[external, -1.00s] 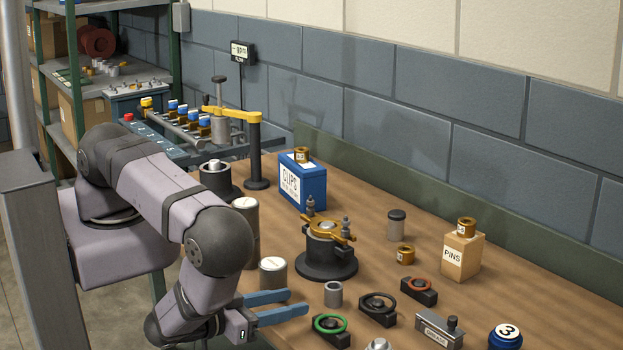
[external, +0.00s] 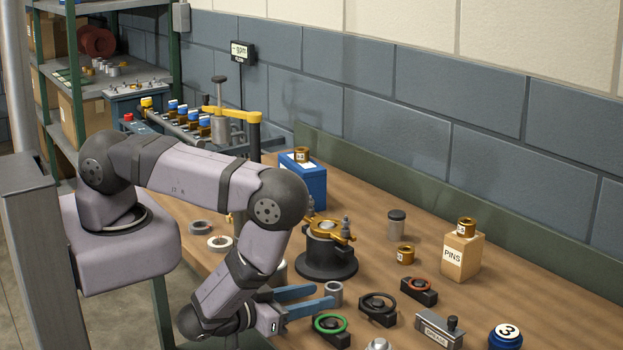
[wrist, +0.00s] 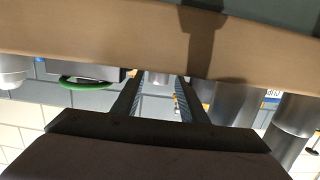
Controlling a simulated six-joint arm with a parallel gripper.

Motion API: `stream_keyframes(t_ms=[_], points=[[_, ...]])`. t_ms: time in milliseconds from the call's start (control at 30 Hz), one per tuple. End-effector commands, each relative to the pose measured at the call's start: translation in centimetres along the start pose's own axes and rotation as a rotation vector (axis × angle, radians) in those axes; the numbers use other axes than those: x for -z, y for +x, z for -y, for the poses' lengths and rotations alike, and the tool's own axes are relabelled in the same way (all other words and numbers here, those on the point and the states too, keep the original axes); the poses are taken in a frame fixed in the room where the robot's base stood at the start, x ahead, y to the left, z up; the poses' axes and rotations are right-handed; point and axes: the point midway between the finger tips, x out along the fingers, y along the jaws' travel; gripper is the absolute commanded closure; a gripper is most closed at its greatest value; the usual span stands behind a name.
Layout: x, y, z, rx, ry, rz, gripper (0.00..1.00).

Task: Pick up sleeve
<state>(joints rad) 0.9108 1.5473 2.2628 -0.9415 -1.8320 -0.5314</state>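The sleeve (external: 334,288) is a small grey hollow cylinder standing upright on the wooden bench. My gripper (external: 326,295) is open, its two blue fingers level and pointing right. The fingertips have come up to the sleeve, and the near finger covers its lower part in the external view. In the wrist view a grey shape (wrist: 157,78), likely the sleeve, shows between the fingertips of my gripper (wrist: 159,80). I cannot tell whether either finger touches it.
A green-ringed black block (external: 331,326) sits just in front of the fingers. A black-ringed block (external: 378,306) is to the right. A round black fixture with a brass top (external: 325,262) stands behind. Two flat rings (external: 219,243) lie left, and a pins box (external: 461,254) stands right.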

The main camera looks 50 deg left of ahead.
Motion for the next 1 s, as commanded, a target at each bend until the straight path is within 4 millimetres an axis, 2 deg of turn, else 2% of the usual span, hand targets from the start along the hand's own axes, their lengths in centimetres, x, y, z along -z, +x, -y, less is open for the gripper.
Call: stream_keyframes(t_ms=[433, 800, 1000], points=[[-0.1, 1.0, 0.1, 0.002, -0.001, 0.000, 0.61], [-0.2, 4.8, -0.1, 0.004, -0.004, -0.002, 0.61], [-0.1, 5.7, -0.1, 0.000, 0.000, -0.001, 0.61]])
